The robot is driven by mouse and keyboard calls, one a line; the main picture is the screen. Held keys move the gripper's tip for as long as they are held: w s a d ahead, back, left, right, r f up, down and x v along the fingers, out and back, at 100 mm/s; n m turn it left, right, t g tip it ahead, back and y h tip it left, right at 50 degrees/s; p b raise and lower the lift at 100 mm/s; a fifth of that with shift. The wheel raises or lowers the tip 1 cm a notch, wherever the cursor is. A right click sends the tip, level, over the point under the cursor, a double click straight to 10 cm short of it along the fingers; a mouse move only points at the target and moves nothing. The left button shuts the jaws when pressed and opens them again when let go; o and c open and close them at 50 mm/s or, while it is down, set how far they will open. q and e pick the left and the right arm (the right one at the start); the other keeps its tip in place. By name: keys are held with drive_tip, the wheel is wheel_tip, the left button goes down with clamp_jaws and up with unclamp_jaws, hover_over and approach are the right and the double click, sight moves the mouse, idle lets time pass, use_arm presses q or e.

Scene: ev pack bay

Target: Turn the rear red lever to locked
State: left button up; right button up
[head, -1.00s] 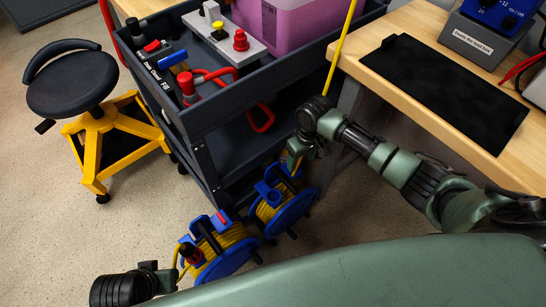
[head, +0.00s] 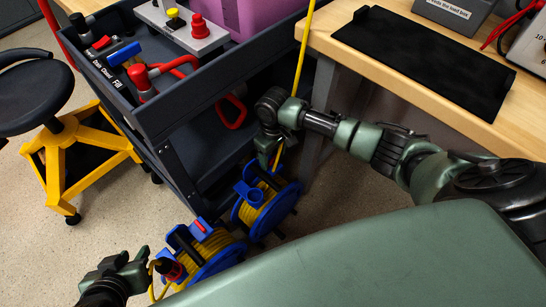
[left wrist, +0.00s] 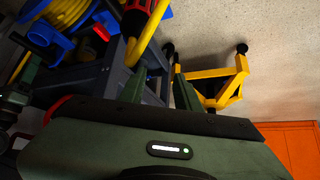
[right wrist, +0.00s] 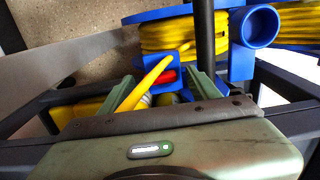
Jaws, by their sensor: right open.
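On the dark cart's near-left rim in the head view is a black labelled strip (head: 103,72) reading in part "Drain", "Closed" and "Fill". A small red handle (head: 101,43) is at its far end, a blue lever (head: 125,53) in the middle, and a larger red lever (head: 140,78) at its near end. The pictures do not settle which red one is the rear lever. My left gripper (head: 138,262) is low at the bottom left, away from the levers, and looks open and empty. My right gripper (head: 274,158) is open beside the cart, above a cable reel.
A yellow-legged stool (head: 75,165) is at left. A wooden bench (head: 400,85) with a black mat is at right. A yellow cord hangs near my right gripper.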

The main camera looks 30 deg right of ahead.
use_arm(q)
drive_tip(key=shift+w+d+r, duration=0.1)
drive_tip(key=shift+w+r, duration=0.1)
drive_tip(key=shift+w, duration=0.1)
use_arm(e)
drive_tip(key=shift+f, duration=0.15)
